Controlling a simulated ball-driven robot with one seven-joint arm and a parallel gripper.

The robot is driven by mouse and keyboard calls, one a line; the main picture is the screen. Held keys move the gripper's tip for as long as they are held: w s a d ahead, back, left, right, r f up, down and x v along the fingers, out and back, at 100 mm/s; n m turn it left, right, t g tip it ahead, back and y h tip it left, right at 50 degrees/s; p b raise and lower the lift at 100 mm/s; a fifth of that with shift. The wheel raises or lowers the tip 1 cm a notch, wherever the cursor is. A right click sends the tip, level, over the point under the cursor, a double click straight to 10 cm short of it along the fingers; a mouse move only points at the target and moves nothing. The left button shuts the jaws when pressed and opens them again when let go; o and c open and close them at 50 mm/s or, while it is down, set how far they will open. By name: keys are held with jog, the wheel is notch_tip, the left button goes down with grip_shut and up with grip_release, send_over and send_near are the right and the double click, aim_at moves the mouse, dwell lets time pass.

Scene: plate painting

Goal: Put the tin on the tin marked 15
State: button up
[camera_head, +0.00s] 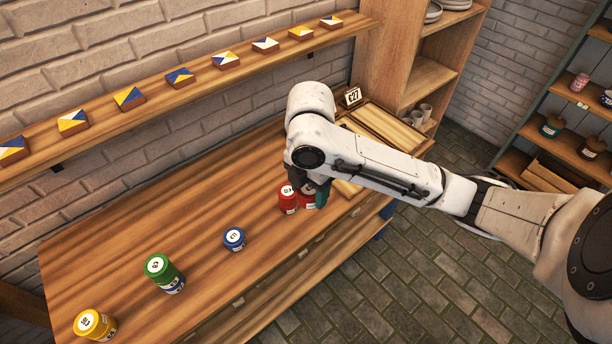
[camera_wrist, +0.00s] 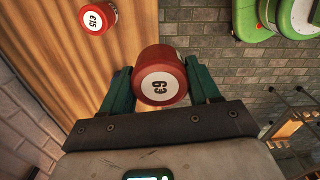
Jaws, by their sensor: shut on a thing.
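My gripper (camera_wrist: 162,85) is shut on a red tin (camera_wrist: 161,77) with a white label, held between its dark green fingers. The label's number appears sideways and is hard to read for certain. In the head view the held tin (camera_head: 306,201) is partly hidden by my gripper (camera_head: 314,188). The red tin marked 15 (camera_wrist: 97,18) stands on the wooden counter at the upper left of the wrist view. In the head view that red tin (camera_head: 288,198) is just left of the held one. In the wrist view the two tins are apart.
A small blue tin (camera_head: 234,238), a green-topped stack (camera_head: 160,270) and a yellow-topped stack (camera_head: 93,324) stand along the counter (camera_head: 110,265) to the left. A number sign (camera_head: 352,97) stands behind my arm. A shelf (camera_head: 200,95) with patterned blocks runs along the wall.

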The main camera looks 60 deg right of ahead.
jog(key=w+d+f, duration=0.4)
jog(key=w, duration=0.3)
jog(key=b, duration=0.4)
send_over(288, 191)
jog(key=s, duration=0.1)
jog(key=f, duration=0.4)
jog(key=shift+a+f, duration=0.2)
jog(key=shift+a, duration=0.15)
jog(key=shift+w+d, duration=0.2)
jog(key=shift+w+d+f+p, duration=0.15)
jog(key=shift+w+f+p, duration=0.15)
jog(key=shift+f, duration=0.1)
jog(key=shift+w+f+p, duration=0.1)
jog(key=shift+f+p, duration=0.4)
jog(key=shift+f, duration=1.25)
jog(key=shift+f, duration=0.15)
jog(key=o, duration=1.1)
jog(key=shift+o, duration=0.2)
